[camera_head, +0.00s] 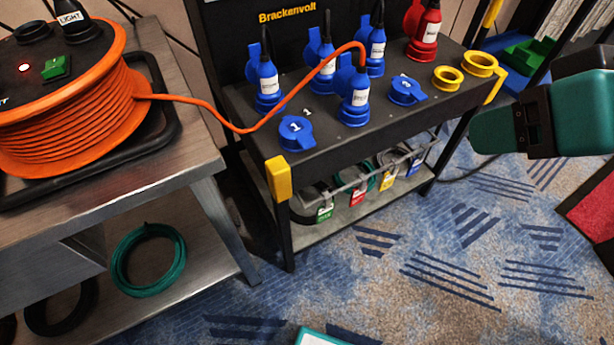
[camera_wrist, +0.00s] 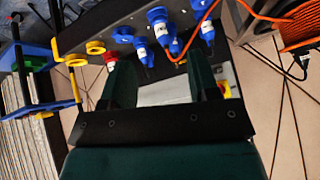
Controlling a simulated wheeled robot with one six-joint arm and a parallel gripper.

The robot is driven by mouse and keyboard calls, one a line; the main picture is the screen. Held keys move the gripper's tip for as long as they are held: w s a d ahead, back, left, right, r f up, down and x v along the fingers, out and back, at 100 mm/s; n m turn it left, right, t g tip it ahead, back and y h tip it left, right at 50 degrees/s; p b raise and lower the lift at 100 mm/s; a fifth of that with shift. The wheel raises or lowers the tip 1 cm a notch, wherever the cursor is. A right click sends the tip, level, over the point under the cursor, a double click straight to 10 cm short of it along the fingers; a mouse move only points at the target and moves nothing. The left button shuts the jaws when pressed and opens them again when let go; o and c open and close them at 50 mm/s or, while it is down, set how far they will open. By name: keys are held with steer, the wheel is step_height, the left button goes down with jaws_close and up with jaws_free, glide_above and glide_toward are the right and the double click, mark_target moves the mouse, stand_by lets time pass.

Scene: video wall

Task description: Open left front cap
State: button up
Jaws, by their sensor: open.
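The left front cap (camera_head: 296,133) is blue, marked 1, and sits at the left front corner of the dark panel (camera_head: 345,140); its lid appears down over the socket. In the wrist view I cannot pick it out. My gripper (camera_head: 482,133) is teal, to the right of the panel's front edge and well apart from the cap. In the wrist view my gripper (camera_wrist: 160,62) shows two dark green fingers spread wide with nothing between them.
A blue plug (camera_head: 358,100) with an orange cable (camera_head: 240,128) stands right of the cap. Another blue cap (camera_head: 406,90) and two yellow rings (camera_head: 448,77) lie farther right. A yellow corner post (camera_head: 278,178) stands in front. A cable reel (camera_head: 70,110) is left. Carpet in front is mostly clear.

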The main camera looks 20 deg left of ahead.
steer(key=w+a+f+n+t+y+b, duration=0.1)
steer(key=a+f+t+b, duration=0.15)
steer(key=f+b, duration=0.55)
steer(key=w+a+f+t+y+b, duration=0.1)
steer(key=a+f+t+y+b, duration=0.15)
steer(key=f+b, duration=0.55)
steer(key=n+t+y+b, duration=0.2)
steer(key=y+b, duration=0.3)
steer(key=b, duration=0.3)
glide_toward(311, 147)
steer(key=shift+h, duration=0.25)
steer(key=shift+p+x, duration=4.75)
steer(key=shift+x, duration=0.5)
steer(key=shift+s+r, duration=0.1)
